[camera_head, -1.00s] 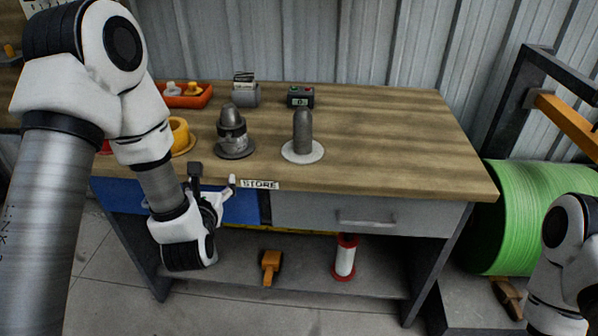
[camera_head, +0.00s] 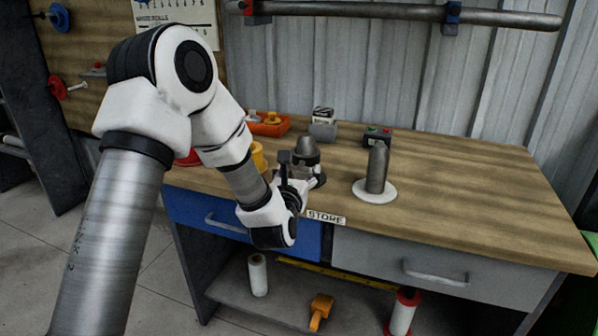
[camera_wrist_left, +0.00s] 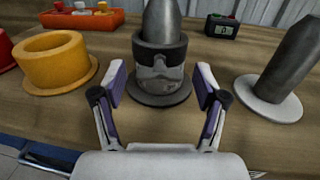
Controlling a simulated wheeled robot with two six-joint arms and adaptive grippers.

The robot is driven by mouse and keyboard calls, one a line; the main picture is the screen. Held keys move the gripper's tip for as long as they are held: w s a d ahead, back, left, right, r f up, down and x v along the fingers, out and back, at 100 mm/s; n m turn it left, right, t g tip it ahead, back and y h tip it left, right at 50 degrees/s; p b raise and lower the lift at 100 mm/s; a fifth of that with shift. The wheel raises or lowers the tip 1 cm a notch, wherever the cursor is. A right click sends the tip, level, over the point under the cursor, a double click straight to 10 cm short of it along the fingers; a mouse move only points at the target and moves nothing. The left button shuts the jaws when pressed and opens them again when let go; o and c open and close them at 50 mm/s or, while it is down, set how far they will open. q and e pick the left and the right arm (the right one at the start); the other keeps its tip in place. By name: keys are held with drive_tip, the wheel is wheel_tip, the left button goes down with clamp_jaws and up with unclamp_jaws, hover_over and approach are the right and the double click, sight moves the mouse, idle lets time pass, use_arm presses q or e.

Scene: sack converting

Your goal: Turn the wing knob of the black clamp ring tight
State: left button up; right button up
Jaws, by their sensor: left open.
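The black clamp ring (camera_wrist_left: 160,52) sits around a grey, round-tipped post on a dark round base on the bench. The post also shows in the head view (camera_head: 306,150), partly behind my left gripper (camera_head: 298,172). A grey lobed part on the ring's front, apparently the wing knob (camera_wrist_left: 160,70), faces my left wrist camera. My left gripper (camera_wrist_left: 160,82) is open, its two purple-padded fingers spread to the left and right of the knob in the wrist view. Nothing is held, and I cannot tell whether the fingers reach the knob's depth. My right gripper is out of view.
A yellow flanged ring (camera_wrist_left: 55,62) stands left of the post. A grey cylinder on a white disc (camera_wrist_left: 285,70) stands to the right. Behind are an orange tray (camera_head: 268,124) and a small box with buttons (camera_head: 377,137). The bench's right half (camera_head: 480,190) is clear.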

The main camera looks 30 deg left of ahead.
use_arm(q)
drive_tip(key=c, duration=1.2)
drive_tip(key=shift+o, duration=0.2)
